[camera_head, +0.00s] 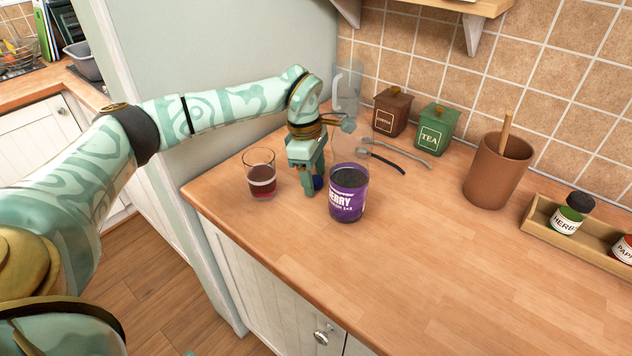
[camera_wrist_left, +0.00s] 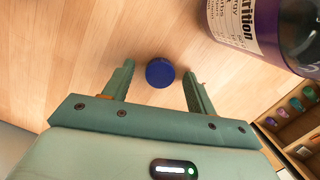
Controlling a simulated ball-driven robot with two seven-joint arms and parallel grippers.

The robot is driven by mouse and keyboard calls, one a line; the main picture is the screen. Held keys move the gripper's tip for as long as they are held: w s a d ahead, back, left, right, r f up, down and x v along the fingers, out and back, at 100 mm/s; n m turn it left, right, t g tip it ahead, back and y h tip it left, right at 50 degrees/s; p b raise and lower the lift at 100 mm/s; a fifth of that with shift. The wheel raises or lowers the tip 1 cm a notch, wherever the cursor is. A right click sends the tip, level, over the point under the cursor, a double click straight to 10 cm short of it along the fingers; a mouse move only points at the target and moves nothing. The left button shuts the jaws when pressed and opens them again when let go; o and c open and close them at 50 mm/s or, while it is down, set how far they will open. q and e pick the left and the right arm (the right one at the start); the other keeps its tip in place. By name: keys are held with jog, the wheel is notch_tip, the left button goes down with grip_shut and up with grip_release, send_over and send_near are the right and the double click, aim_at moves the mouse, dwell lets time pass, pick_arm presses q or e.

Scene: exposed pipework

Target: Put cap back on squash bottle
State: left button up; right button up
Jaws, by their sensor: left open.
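The blue cap (camera_wrist_left: 160,72) lies on the wooden worktop between the spread fingers of my left gripper (camera_wrist_left: 158,88), with a gap on both sides. In the head view the cap (camera_head: 318,183) is partly hidden by the fingers. My left gripper (camera_head: 308,182) is open and points down at the worktop. The purple squash bottle (camera_head: 347,203) stands upright just right of the gripper, its dark top uncovered. Its label and side also show at the upper right of the wrist view (camera_wrist_left: 262,25). My right gripper is not in view.
A glass of dark red drink (camera_head: 262,183) stands left of the gripper. Behind are a clear jug (camera_head: 346,85), utensils (camera_head: 400,146), a coffee tin (camera_head: 392,112) and a tea tin (camera_head: 436,131). A brown pot (camera_head: 497,172) and spice tray (camera_head: 590,238) stand right. The front worktop is clear.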

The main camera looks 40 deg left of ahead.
aim_at(314, 179)
pick_arm(q)
jog(key=shift+c, duration=0.4)
jog(key=c, duration=1)
jog(key=shift+r, duration=0.1)
notch_tip(314, 179, up, 10)
jog(key=p, duration=0.3)
